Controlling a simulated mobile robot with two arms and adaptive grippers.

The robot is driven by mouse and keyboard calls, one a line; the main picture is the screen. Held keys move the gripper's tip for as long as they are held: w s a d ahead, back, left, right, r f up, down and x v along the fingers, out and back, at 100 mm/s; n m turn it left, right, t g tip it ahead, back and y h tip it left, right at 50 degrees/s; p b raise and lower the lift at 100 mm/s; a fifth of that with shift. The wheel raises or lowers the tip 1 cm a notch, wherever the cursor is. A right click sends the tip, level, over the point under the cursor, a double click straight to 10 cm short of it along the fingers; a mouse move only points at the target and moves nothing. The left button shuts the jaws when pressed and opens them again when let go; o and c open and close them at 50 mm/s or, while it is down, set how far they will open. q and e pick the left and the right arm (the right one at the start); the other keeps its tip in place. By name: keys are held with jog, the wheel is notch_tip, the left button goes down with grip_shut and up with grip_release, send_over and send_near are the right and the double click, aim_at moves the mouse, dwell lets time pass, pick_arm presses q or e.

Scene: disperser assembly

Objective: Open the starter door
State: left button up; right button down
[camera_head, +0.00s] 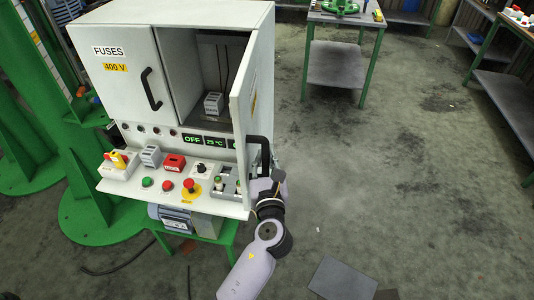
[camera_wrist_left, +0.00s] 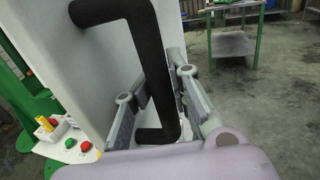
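The right-hand door (camera_head: 252,85) of the white cabinet, taken as the starter door, stands swung open towards the viewer. The compartment (camera_head: 222,60) behind it shows, with a grey block inside. The door's black handle (camera_head: 262,150) is on its outer face and appears large in the left wrist view (camera_wrist_left: 145,50). My left gripper (camera_head: 266,184) is at the handle's lower part. In the left wrist view its fingers (camera_wrist_left: 158,92) stand apart on either side of the handle bar, with gaps visible. Its fingertips are partly hidden in the head view. My right gripper is not in view.
The left door (camera_head: 128,72), marked FUSES 400 V, is closed. A control panel (camera_head: 150,190) with buttons and switches juts out below the doors. A green-legged table (camera_head: 336,65) stands behind, and a bench is at right. The floor right of the cabinet is mostly free.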

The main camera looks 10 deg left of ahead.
pick_arm(q)
jog(key=shift+o, duration=0.7)
jog(key=shift+s+d+r, duration=0.2)
jog(key=shift+s+r, duration=0.2)
jog(key=shift+r, duration=0.05)
jog(key=shift+w+a+f, duration=0.1)
jog(key=shift+f, duration=0.1)
jog(key=shift+s, duration=0.2)
jog(key=v, duration=1.1)
jog(key=shift+s+r, duration=0.2)
jog(key=shift+s, duration=0.05)
